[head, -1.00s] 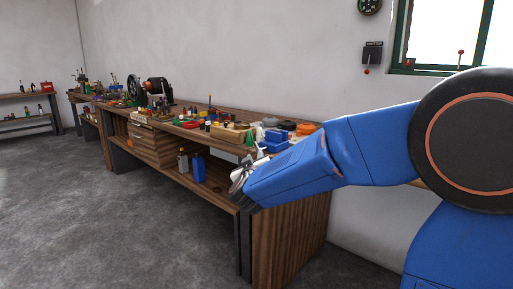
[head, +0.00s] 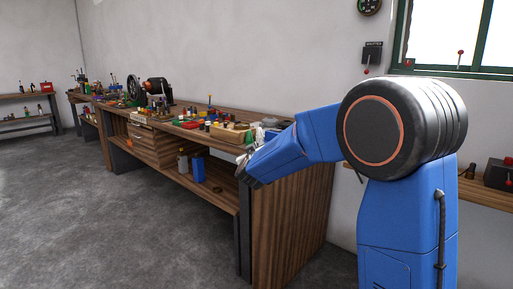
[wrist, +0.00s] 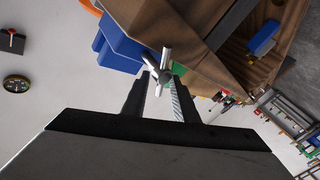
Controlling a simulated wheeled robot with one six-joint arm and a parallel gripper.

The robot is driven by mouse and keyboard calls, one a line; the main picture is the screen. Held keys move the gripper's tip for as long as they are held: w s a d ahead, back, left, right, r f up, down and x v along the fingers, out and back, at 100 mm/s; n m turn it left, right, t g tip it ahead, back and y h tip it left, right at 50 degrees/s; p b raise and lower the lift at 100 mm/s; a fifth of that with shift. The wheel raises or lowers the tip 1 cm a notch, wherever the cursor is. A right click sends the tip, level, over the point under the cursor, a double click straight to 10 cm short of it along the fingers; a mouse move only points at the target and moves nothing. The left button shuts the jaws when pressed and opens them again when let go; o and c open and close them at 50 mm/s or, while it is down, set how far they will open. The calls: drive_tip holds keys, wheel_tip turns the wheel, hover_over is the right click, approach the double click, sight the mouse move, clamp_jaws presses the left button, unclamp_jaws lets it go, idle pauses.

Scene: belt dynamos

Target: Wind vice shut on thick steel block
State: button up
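My gripper (wrist: 158,88) shows in the wrist view with its two dark fingers apart. A grey metal handle with several short arms (wrist: 163,66), which looks like part of the vice, sits at the fingertips. I cannot tell whether the fingers touch it. In the head view my gripper (head: 243,168) is at the near end of the workbench, mostly hidden by my blue arm. The vice jaws and the thick steel block cannot be made out in either view.
The long wooden workbench (head: 290,200) carries bottles, tools and a dark motor (head: 157,87). A blue can (head: 198,168) stands on the lower shelf. The grey floor (head: 120,235) at left is clear.

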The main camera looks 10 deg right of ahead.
clamp_jaws()
drive_tip(key=shift+f, duration=0.1)
drive_tip(key=m, duration=0.1)
drive_tip(key=m+t+h, duration=0.1)
drive_tip(key=m+t, duration=0.1)
drive_tip(key=m, duration=0.1)
drive_tip(key=shift+s+d+h, duration=0.25)
drive_tip(key=shift+s+h, duration=0.15)
drive_tip(key=shift+s+d+m+t+h, duration=0.2)
drive_tip(key=shift+m+t+h, duration=0.2)
drive_tip(key=shift+m+h, duration=0.6)
drive_tip(key=shift+s+d+m+t+h, duration=0.15)
drive_tip(key=shift+m+t+h, duration=0.3)
drive_tip(key=shift+m, duration=0.95)
